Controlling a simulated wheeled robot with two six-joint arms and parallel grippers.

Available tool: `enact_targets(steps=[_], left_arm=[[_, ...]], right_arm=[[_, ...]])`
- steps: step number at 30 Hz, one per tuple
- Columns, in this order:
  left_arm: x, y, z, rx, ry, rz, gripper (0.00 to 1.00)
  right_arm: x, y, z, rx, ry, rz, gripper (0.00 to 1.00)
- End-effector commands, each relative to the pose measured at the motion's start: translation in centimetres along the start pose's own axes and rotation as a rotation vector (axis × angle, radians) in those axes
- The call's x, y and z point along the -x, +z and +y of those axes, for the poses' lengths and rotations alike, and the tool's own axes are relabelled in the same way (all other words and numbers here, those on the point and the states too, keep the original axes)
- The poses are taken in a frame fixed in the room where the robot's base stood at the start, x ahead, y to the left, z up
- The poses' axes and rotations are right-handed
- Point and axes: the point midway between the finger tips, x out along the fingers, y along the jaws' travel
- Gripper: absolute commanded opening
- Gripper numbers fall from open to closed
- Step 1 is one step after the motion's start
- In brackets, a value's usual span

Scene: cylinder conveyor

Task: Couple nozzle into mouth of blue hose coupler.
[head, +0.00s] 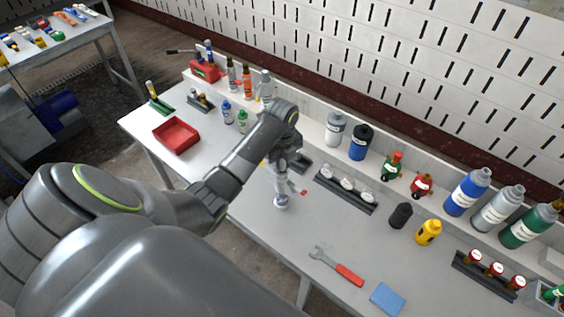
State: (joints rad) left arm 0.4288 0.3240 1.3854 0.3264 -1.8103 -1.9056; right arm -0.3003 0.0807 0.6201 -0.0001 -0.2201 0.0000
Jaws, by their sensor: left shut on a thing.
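My left arm reaches in from the left, and my left gripper (283,166) points down over the middle of the table. It is shut on a slim pale piece, apparently the nozzle (281,184), mostly hidden by the gripper. Directly below is a small whitish round piece with a blue band, apparently the blue hose coupler (281,202), on the table. The two line up in this view and seem to meet, but I cannot tell whether the nozzle is inside the mouth. My right gripper is not in view.
A dark rack with several white-topped pieces (345,191) lies right of the gripper. A red-handled wrench (336,266) and a blue block (387,299) lie nearer the front. A red tray (176,135) is at left. Bottles line the back. The table left of the wrench is clear.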

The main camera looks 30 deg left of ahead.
Motion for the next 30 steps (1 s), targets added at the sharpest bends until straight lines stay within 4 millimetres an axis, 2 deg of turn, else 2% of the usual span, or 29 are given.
enact_targets(steps=[30], left_arm=[[-2.5,0.0,0.0,-0.001,0.000,0.000,0.01]], right_arm=[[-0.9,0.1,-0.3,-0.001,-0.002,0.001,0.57]])
